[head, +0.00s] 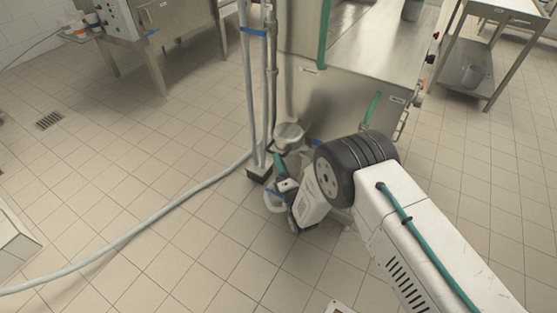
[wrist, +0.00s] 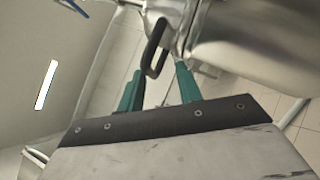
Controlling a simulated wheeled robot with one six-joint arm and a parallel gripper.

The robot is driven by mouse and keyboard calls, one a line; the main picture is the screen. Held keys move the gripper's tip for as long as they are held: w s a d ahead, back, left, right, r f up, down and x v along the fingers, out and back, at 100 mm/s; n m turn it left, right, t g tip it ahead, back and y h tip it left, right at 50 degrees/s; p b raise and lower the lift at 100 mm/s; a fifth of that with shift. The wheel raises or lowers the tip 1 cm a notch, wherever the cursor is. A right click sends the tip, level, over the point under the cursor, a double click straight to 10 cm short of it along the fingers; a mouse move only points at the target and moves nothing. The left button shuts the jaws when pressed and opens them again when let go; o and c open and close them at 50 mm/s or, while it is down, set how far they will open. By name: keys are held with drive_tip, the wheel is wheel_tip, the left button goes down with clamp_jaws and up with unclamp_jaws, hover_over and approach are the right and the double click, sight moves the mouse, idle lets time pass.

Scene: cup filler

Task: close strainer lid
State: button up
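A round metal housing with a lid, which looks like the strainer (head: 290,134), stands low beside the upright pipes in the head view. In the wrist view, a shiny metal body (wrist: 245,28) fills the upper right. A black loop handle (wrist: 157,48) hangs at its left edge; I take it to be the lid's handle. My gripper (wrist: 158,72) is open, with a green finger on each side of the handle's lower end. Whether they touch it I cannot tell. In the head view my wrist mostly hides the fingers, and the lid's exact angle is unclear.
A large steel machine (head: 345,90) stands just behind the strainer. Vertical pipes (head: 250,90) rise at its left, and a grey hose (head: 130,238) runs across the floor. A steel side table (head: 485,60) is at the right. The tiled floor at the left is mostly clear.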

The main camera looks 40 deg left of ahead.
drive_tip(key=v, duration=0.6)
drive_tip(key=shift+d+f, duration=0.15)
drive_tip(key=shift+d, duration=0.1)
drive_tip(key=shift+s, duration=0.1)
